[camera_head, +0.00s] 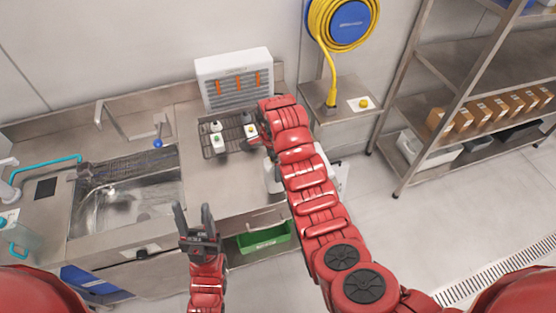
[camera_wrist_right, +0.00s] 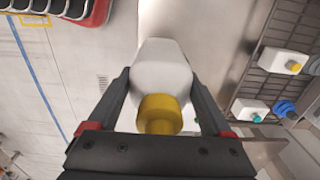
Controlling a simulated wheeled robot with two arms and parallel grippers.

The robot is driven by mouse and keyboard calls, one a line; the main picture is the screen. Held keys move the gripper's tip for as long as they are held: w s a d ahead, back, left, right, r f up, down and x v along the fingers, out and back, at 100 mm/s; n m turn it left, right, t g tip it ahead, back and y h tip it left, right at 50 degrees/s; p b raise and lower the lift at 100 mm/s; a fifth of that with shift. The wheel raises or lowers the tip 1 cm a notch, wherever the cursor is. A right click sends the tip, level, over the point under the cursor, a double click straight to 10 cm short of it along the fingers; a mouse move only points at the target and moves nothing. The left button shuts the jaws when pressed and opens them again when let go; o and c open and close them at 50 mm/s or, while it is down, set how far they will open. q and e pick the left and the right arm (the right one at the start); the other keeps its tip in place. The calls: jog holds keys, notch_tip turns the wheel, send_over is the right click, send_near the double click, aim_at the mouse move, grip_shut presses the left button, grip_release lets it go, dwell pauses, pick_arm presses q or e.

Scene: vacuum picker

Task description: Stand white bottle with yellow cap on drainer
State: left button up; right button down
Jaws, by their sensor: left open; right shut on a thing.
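The white bottle with a yellow cap (camera_wrist_right: 161,62) is between the two fingers of my right gripper (camera_wrist_right: 161,78), which is shut on it. Its yellow cap faces the wrist camera. In the head view the right gripper (camera_head: 254,140) is at the right end of the wire drainer (camera_head: 234,147), with a white, yellow-capped bottle (camera_head: 251,131) beside it. I cannot tell whether the held bottle touches the drainer. Other small white bottles stand on the drainer, one with a teal cap (camera_wrist_right: 252,112) and one with a yellow cap (camera_wrist_right: 285,61). My left gripper (camera_head: 194,208) is open and empty in front of the counter.
A white panel with orange strips (camera_head: 234,80) stands behind the drainer. The sink (camera_head: 125,205) is to the left. A green bin (camera_head: 263,237) sits below the counter. A side table (camera_head: 340,113) with a yellow hose and a shelf rack (camera_head: 440,90) are to the right.

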jog(key=w+d+f+b, duration=0.1)
jog(key=w+f+b, duration=0.3)
jog(key=b, duration=0.7)
jog(key=shift+w+d, duration=0.15)
jog(key=shift+w, duration=1.05)
jog(key=shift+f+b, duration=0.1)
jog(key=shift+b, duration=0.2)
grip_release()
